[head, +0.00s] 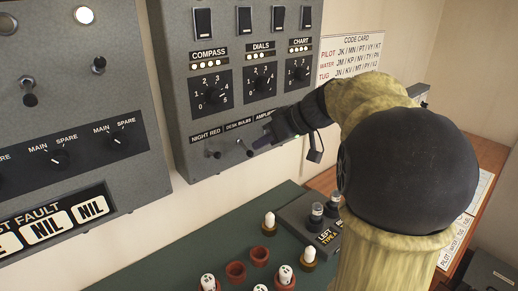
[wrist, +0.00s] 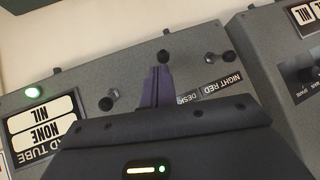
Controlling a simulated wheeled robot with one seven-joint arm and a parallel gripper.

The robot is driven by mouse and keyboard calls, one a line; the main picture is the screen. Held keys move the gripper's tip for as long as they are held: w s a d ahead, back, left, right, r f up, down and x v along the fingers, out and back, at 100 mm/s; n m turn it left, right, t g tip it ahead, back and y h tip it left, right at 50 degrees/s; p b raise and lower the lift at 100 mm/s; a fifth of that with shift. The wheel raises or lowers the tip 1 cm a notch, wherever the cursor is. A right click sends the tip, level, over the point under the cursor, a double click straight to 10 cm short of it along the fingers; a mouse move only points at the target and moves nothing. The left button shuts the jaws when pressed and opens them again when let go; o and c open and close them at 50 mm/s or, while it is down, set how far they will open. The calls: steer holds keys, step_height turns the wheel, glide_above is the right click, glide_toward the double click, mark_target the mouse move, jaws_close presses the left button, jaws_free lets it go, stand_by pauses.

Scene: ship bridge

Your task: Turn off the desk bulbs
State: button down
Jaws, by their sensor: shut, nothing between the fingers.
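The desk bulbs switch (head: 249,152) is a small toggle under the "DESK BULBS" label (head: 239,126) on the grey wall panel, between the night red toggle (head: 213,155) and the amplifier position. My gripper (head: 262,142) is shut and empty, its purple fingers pointing left close to the desk bulbs switch. In the wrist view, which is turned over, the purple fingertips (wrist: 160,72) are right by the dark knob of the desk bulbs switch (wrist: 163,57). I cannot tell whether they touch. The fingers hide part of the switch and label.
The night red toggle (wrist: 225,57) and another toggle (wrist: 107,102) flank the fingers in the wrist view. Compass, dials and chart knobs (head: 211,92) are above. Below, a green desk (head: 165,255) holds small bulbs, red sockets (head: 235,271) and a grey box (head: 310,218).

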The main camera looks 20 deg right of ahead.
steer(key=shift+s+r+p, duration=0.1)
steer(key=shift+r+p, duration=0.25)
steer(key=shift+r, duration=0.45)
steer(key=shift+d, duration=0.1)
